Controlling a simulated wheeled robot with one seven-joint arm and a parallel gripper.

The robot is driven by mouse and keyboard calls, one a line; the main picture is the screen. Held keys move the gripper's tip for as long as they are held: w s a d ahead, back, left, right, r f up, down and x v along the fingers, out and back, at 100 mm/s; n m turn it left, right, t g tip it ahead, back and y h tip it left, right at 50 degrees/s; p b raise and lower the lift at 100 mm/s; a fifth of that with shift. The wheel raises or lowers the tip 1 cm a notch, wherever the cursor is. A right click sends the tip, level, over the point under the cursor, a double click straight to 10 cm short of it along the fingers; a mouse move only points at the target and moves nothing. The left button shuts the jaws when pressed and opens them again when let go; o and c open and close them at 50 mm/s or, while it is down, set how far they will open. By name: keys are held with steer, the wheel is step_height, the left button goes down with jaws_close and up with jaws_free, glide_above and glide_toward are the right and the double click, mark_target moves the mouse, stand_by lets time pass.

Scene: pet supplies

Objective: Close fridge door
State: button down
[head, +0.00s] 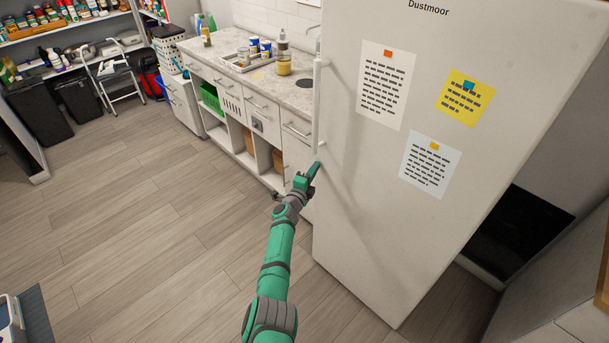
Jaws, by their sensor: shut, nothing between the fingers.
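The white fridge door (375,210) fills the right half of the head view, with its outer face toward me. Its long vertical handle (317,105) runs along the left edge. I cannot tell from this view whether the door is ajar, as the fridge interior is hidden. My gripper (313,170) is shut and empty. It is at the door's left edge, just below the handle's lower end. I cannot tell whether it touches the door.
A counter (215,45) with drawers and open shelves stands left of the door, holding a tray (243,62) and jars. A step stool (115,80) and dark bins (78,99) stand at the back left. The wooden floor (140,240) on the left is clear.

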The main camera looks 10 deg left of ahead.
steer(key=s+a, duration=0.8)
steer(key=s, duration=0.3)
steer(key=shift+s, duration=0.15)
steer(key=s+d+n+t, duration=0.1)
steer(key=s+d+n, duration=0.2)
steer(key=s+d, duration=0.35)
steer(key=s+d+f+n+t, duration=0.1)
steer(key=s+d+n, duration=0.2)
steer(key=d, duration=0.6)
steer(key=s+d+n+t, duration=0.1)
steer(key=s+d+n, duration=0.25)
steer(key=d, duration=0.35)
steer(key=s+d+f+n+g+y, duration=0.1)
steer(key=s+n+y, duration=0.3)
steer(key=s, duration=1.2)
steer(key=s+d+f+n+g+y, duration=0.15)
steer(key=s+n, duration=0.45)
steer(key=s, duration=1)
steer(key=s+a+r+g, duration=0.1)
steer(key=s+a+r, duration=0.2)
steer(key=s, duration=0.5)
steer(key=s+a+r+n+g, duration=0.1)
steer(key=s+a+r, duration=0.3)
steer(key=s, duration=0.5)
steer(key=shift+r+h, duration=0.35)
steer(key=shift+r, duration=0.5)
